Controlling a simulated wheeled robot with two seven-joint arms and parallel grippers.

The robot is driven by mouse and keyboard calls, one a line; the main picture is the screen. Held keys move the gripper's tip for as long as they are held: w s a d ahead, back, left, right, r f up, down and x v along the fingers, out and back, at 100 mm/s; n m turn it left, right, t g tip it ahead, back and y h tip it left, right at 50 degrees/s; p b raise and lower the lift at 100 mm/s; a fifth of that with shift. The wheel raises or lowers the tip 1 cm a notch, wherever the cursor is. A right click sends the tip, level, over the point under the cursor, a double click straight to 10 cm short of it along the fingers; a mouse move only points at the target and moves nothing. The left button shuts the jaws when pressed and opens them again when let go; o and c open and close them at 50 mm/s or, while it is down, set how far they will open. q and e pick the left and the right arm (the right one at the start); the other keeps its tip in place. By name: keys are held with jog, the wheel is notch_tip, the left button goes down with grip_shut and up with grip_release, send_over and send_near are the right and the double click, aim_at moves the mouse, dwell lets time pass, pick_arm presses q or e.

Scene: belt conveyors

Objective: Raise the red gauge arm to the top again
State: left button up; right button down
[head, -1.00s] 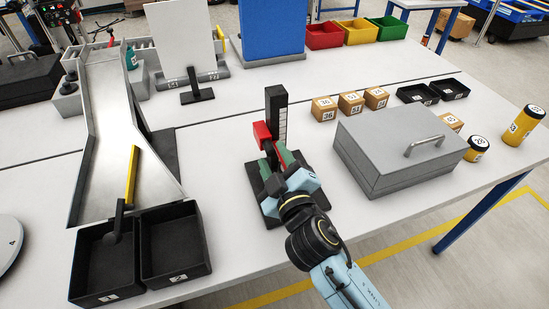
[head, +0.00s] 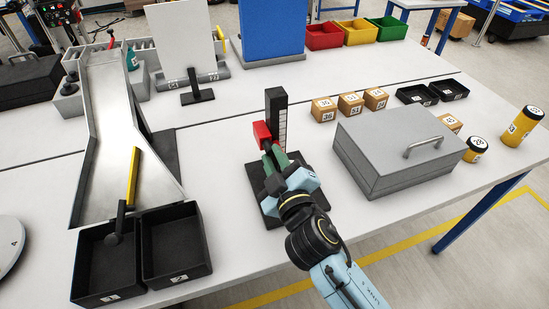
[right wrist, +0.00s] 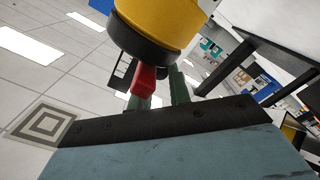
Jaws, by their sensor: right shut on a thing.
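The gauge is a dark upright post (head: 277,108) with a white scale, standing on a black base plate (head: 258,178). Its red gauge arm (head: 262,132) shows as a red block at the left of the post, around the lower part of the scale. My right gripper (head: 273,157) is shut on the near end of the red arm, in front of the post. Its green fingers cover that end. In the right wrist view the red arm (right wrist: 145,80) shows beside the green fingers. My left gripper is out of view.
A grey lidded box (head: 375,145) with a handle stands right of the gauge. Numbered wooden blocks (head: 350,103) lie behind it. Two black bins (head: 175,245) and a metal chute (head: 112,130) are at the left. Free table lies between bins and gauge.

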notch_tip(320, 180, up, 8)
jog(key=p, duration=0.6)
jog(key=shift+f, duration=0.15)
jog(key=c, duration=1.3)
grip_release()
jog(key=b+v, duration=0.1)
jog(key=v, duration=1.2)
jog(key=shift+s+b, duration=0.15)
jog(key=shift+b, duration=0.2)
